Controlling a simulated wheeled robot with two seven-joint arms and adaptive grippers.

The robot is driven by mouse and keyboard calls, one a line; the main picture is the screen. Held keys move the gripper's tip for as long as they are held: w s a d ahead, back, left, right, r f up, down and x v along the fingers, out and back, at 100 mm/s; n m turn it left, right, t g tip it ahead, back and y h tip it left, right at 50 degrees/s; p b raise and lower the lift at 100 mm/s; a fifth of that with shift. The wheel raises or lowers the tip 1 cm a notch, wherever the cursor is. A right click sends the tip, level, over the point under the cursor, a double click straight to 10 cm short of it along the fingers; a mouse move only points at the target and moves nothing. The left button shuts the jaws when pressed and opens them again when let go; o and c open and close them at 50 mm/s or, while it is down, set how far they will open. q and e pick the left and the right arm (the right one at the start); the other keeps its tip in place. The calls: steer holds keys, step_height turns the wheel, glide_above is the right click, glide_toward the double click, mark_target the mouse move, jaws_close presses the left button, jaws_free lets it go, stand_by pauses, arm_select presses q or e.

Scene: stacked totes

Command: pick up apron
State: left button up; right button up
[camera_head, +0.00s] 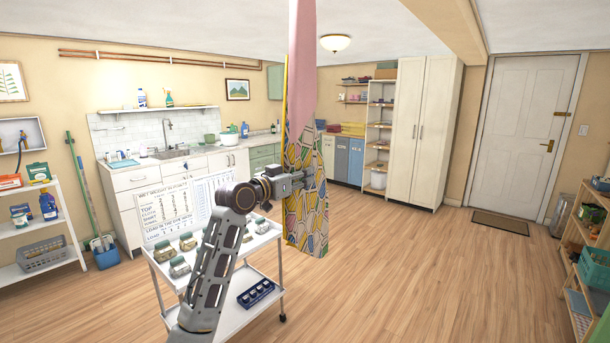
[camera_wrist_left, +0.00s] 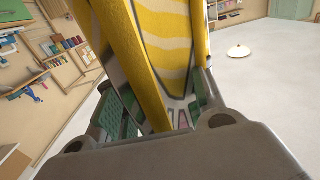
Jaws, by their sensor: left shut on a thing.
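The apron (camera_head: 308,215) hangs as a long, narrow cloth in the head view, with a colourful patchwork pattern below and a plain pink stretch above that runs up out of the picture. My left gripper (camera_head: 307,181) reaches it from the left at about mid-height and is shut on it. In the left wrist view the apron's yellow cloth (camera_wrist_left: 170,45) fills the space between the fingers (camera_wrist_left: 160,115), bunched in folds. The fingertips are partly hidden by the cloth. My right gripper is not in view.
A white cart (camera_head: 245,309) with signs and several small items stands just below my left arm. A sink counter (camera_head: 200,160) lines the back wall. Shelves (camera_head: 35,222) stand at the left and a wooden rack (camera_head: 585,262) at the right. The floor (camera_head: 410,265) right of the apron is clear.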

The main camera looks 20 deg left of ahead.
arm_select(q)
steer(key=f+b+v, duration=0.1)
steer(key=v, duration=1.2)
steer(key=shift+s+f, duration=0.2)
steer(key=shift+f, duration=0.2)
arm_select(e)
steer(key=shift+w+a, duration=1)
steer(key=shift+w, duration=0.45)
